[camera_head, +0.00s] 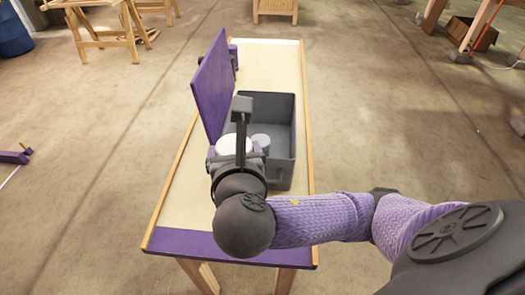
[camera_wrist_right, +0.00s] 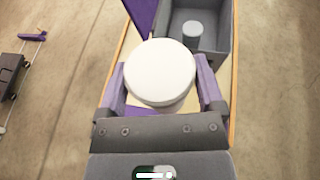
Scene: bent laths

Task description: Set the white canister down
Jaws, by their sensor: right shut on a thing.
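The white canister (camera_wrist_right: 160,72) has a round white lid and sits between the two purple fingers of my right gripper (camera_wrist_right: 160,85) in the wrist view. The gripper is shut on it. In the head view only part of the canister's white top (camera_head: 233,146) shows behind my right wrist. The canister is at the left side of the grey bin (camera_head: 283,172), above or on the table; its height over the surface cannot be told. My left gripper is not in view.
The bin stands on a long table (camera_head: 181,205) with purple end trim and holds a small grey cylinder (camera_head: 261,139), also seen in the wrist view (camera_wrist_right: 192,33). An upright purple panel (camera_head: 212,85) stands left of the bin. The near table top is clear.

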